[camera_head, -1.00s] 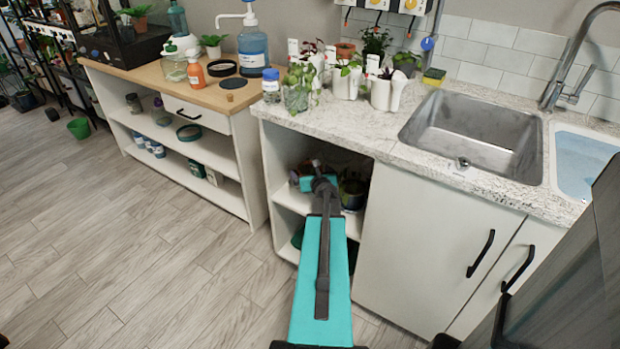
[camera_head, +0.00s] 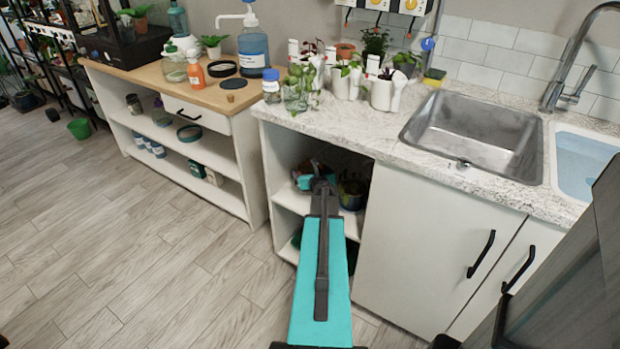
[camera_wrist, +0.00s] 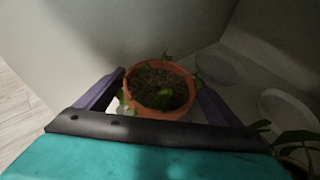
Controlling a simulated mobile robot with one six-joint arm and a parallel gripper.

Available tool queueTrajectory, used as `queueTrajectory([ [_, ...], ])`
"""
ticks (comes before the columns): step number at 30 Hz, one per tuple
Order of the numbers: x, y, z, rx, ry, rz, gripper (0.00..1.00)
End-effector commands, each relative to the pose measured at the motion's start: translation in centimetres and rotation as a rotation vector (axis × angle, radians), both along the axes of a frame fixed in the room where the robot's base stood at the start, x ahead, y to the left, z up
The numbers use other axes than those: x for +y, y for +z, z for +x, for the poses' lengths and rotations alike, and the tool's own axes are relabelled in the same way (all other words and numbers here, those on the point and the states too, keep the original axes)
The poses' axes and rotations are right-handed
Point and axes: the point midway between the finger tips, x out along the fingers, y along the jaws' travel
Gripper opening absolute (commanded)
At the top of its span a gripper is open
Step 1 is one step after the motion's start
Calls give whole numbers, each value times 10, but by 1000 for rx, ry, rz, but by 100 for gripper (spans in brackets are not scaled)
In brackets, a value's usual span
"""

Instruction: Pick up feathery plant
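In the wrist view an orange-brown pot (camera_wrist: 158,112) with dark soil and a few small green shoots (camera_wrist: 165,68) sits between the two fingers of my gripper (camera_wrist: 160,78). The fingers are spread, one at each side of the pot. I cannot tell whether they touch it. In the head view my arm reaches into the open cupboard under the counter, and it hides most of this pot. A second plant (camera_wrist: 292,138) with narrow dark leaves shows at the lower right of the wrist view. I cannot tell for sure which one is the feathery plant.
The cupboard's side wall (camera_wrist: 60,45) is close on the left in the wrist view. Round pale marks or dishes (camera_wrist: 285,108) lie to the right. The counter (camera_head: 345,120) above holds several potted plants and jars. The floor (camera_head: 150,240) at the left is clear.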

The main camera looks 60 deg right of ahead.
Motion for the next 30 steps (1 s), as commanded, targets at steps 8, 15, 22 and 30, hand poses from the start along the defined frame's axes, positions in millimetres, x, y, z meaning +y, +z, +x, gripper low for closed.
queueTrajectory([
  [8,0,0,0,0,0,0,40],
  [15,0,1,0,0,-1,-1,40],
  [22,0,9,0,-2,-1,-1,40],
  [30,0,38,-1,-2,-1,-2,40],
])
